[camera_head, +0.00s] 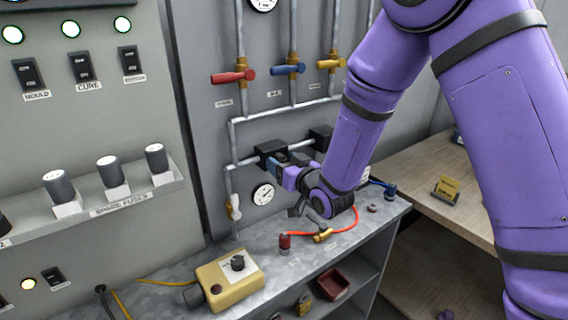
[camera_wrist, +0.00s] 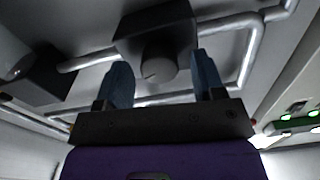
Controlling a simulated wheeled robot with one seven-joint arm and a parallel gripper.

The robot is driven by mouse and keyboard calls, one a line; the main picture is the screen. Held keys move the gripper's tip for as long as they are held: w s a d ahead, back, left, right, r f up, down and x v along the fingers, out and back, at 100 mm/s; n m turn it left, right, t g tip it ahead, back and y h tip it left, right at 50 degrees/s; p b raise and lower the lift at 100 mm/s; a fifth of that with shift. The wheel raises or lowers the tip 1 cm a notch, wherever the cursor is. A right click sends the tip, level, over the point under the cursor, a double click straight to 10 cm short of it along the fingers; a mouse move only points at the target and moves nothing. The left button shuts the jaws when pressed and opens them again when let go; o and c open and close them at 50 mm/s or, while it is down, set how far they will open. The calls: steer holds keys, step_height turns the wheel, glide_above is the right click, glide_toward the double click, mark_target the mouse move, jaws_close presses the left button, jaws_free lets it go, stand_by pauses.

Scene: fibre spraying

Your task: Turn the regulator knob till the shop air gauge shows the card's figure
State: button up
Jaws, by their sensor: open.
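My gripper (camera_head: 277,167) is open in front of a black regulator block (camera_head: 270,149) on the wall pipe. In the wrist view, a round grey knob (camera_wrist: 158,69) on the black block (camera_wrist: 152,33) lies between the two blue fingers of my gripper (camera_wrist: 161,62). Gaps show on both sides, so the fingers look apart from the knob. A white dial gauge (camera_head: 263,194) sits below the block, and another dial (camera_head: 262,4) is cut off at the top. Their readings are too small to tell, and so is which one is shop air. A yellow card (camera_head: 446,187) stands on the wooden bench; its figure is unreadable.
A second black block (camera_head: 321,138) is on the same pipe. Red (camera_head: 233,77), blue (camera_head: 288,70) and yellow (camera_head: 330,64) valve handles are above. A yellow control box (camera_head: 226,279) and an orange hose (camera_head: 341,231) lie on the grey bench below my arm.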

steer(key=shift+c, duration=0.4)
steer(key=c, duration=0.8)
steer(key=shift+c, duration=0.2)
steer(key=shift+n, duration=3.4)
steer(key=o, duration=0.9)
